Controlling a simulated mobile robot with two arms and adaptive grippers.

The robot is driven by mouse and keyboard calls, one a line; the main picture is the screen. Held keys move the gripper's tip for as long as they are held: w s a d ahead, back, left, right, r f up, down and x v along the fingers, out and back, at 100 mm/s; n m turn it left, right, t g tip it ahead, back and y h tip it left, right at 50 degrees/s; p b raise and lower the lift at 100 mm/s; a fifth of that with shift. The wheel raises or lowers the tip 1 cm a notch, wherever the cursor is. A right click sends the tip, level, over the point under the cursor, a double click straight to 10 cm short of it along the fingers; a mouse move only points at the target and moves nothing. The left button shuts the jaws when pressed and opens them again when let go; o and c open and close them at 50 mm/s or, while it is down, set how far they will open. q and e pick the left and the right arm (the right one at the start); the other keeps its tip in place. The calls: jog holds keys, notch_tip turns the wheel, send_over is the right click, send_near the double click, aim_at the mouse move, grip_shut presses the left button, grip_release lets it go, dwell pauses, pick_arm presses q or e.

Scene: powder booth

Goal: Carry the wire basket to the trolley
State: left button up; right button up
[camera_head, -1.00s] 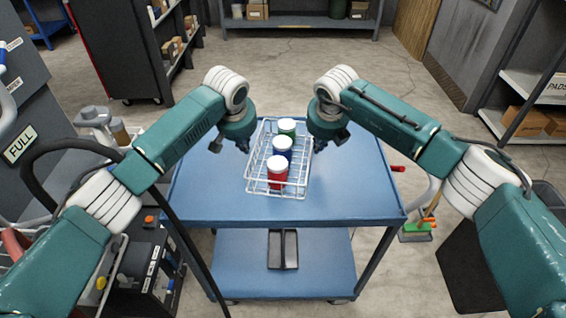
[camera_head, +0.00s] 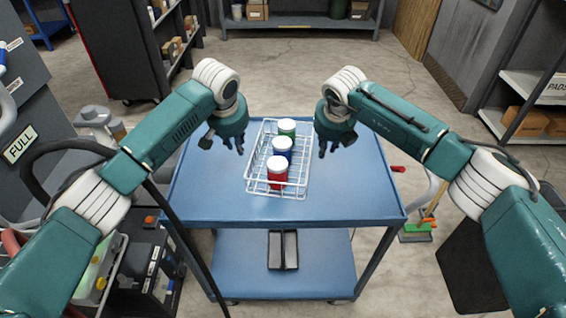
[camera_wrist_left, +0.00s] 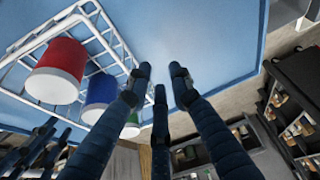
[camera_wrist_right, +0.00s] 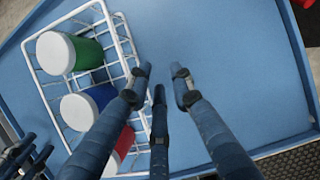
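The white wire basket (camera_head: 301,182) stands on the blue top of the trolley (camera_head: 222,205). In it, in a row, are a green jar (camera_head: 287,127), a blue jar (camera_head: 283,146) and a red jar (camera_head: 277,172), all with white lids. My left gripper (camera_head: 232,152) is open and empty, just left of the basket and apart from it. My right gripper (camera_head: 328,153) is open and empty, just right of the basket. Both wrist views show spread fingers with nothing between them, with basket wires beside them in the left wrist view (camera_wrist_left: 112,45) and the right wrist view (camera_wrist_right: 119,35).
The trolley's lower shelf (camera_head: 330,265) holds a dark tray (camera_head: 283,250). A shelf unit (camera_head: 300,22) stands at the back and a rack with boxes (camera_head: 530,120) at the right. The trolley top is clear on both sides of the basket.

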jog(key=shift+r, duration=0.15)
pick_arm(q)
jog(key=v, duration=0.9)
jog(key=shift+r, duration=0.3)
pick_arm(e)
jog(key=v, duration=1.1)
jog(key=shift+s+r, duration=0.25)
jog(key=shift+r, duration=0.1)
pick_arm(q)
jog(key=shift+s+f, duration=0.1)
jog(key=shift+s, duration=0.15)
pick_arm(e)
jog(key=shift+f, duration=0.1)
